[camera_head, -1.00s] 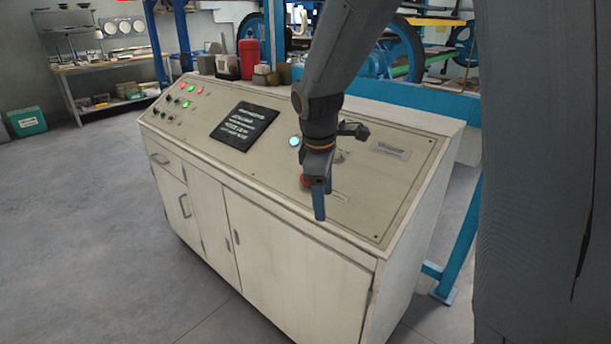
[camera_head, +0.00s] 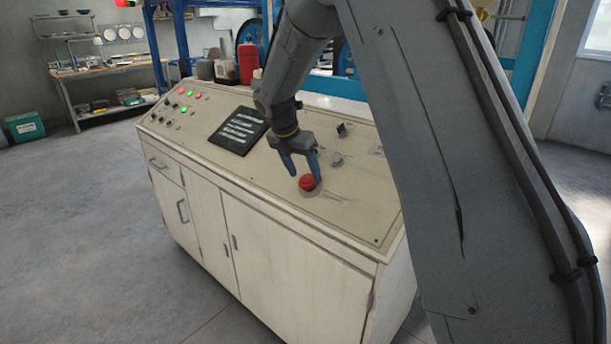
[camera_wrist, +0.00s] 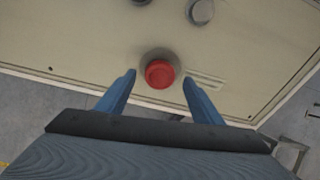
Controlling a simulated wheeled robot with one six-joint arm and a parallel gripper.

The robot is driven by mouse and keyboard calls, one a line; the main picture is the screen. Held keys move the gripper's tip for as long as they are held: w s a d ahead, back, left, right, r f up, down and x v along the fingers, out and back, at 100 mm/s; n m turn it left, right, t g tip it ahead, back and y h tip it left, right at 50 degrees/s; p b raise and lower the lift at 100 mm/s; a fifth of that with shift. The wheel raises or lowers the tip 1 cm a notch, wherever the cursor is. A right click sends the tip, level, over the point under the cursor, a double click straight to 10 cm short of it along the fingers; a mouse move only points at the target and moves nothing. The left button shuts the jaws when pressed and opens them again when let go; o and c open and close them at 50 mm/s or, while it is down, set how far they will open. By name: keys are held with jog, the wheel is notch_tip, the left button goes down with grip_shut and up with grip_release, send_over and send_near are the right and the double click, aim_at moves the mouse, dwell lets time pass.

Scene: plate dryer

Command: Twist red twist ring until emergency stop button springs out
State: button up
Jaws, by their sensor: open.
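The red emergency stop button (camera_head: 307,182) sits on a grey round base near the front edge of the sloped cream control panel (camera_head: 350,207). In the wrist view the red button (camera_wrist: 159,74) lies between and beyond my two blue fingertips. I cannot tell a separate twist ring from the button head. My gripper (camera_head: 304,176) is open and empty, just above and behind the button, with its fingers apart. It also shows in the wrist view (camera_wrist: 158,76), with one finger on each side of the button and no visible contact.
A black label plate (camera_head: 239,130) and small lit buttons (camera_head: 187,94) lie to the left. A red canister (camera_head: 248,62) stands at the panel's back edge. The floor in front of the cabinet is clear.

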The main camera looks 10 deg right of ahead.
jog(key=shift+x, duration=1.2)
jog(key=c, duration=1.1)
jog(key=m, duration=0.3)
jog(key=shift+m, duration=0.3)
jog(key=shift+s+m+t+b, duration=0.1)
jog(key=shift+m+t+b, duration=0.35)
jog(key=shift+m, duration=1.25)
